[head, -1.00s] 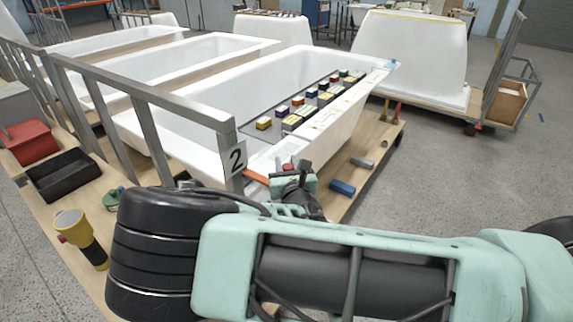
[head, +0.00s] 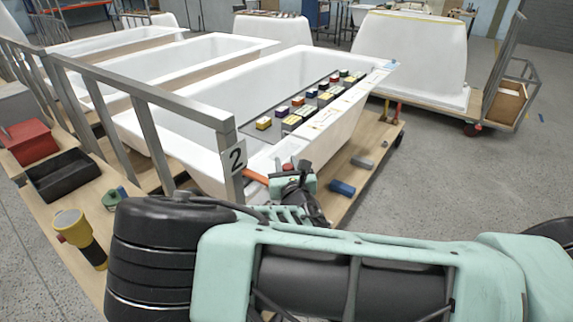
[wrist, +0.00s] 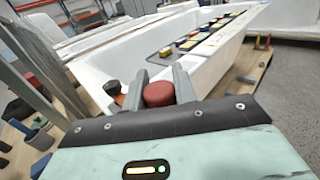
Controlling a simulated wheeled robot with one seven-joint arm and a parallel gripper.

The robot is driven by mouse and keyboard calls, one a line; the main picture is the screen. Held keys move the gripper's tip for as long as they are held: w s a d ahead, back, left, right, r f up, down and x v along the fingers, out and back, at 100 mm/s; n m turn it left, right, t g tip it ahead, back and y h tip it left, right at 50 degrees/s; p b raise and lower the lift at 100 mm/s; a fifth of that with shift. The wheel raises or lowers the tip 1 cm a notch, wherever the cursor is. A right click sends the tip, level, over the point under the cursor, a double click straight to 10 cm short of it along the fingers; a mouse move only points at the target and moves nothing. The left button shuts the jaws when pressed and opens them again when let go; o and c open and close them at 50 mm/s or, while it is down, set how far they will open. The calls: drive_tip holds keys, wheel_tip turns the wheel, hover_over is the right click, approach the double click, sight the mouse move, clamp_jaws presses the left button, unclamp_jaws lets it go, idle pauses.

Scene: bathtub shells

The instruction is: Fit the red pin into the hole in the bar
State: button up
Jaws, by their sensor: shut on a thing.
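The red pin (wrist: 158,94) sits between the two grey fingers of my gripper (wrist: 159,90) in the wrist view. Its round red top faces the camera, and its lower part is hidden. In the head view a bit of red of the pin (head: 288,167) shows at my gripper (head: 296,172), close to the near end of the front bathtub. I cannot make out the bar's hole in either view. A grey metal rail (head: 150,92) on a post marked 2 stands left of my gripper.
An orange piece (head: 255,177) lies between the post and my gripper. A blue block (head: 342,187) and a grey cylinder (head: 362,162) lie on the wooden deck to the right. The white bathtub (head: 345,118) holds a board of coloured blocks.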

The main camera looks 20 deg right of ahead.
drive_tip(key=shift+f+b, duration=1.85)
drive_tip(key=shift+f, duration=0.5)
drive_tip(key=o, duration=1)
drive_tip(key=shift+o, duration=0.2)
drive_tip(key=shift+s+f, duration=0.1)
drive_tip(key=shift+s, duration=0.05)
drive_tip(key=s+a+b, duration=0.2)
drive_tip(key=s, duration=1.5)
drive_tip(key=shift+a+b, duration=0.4)
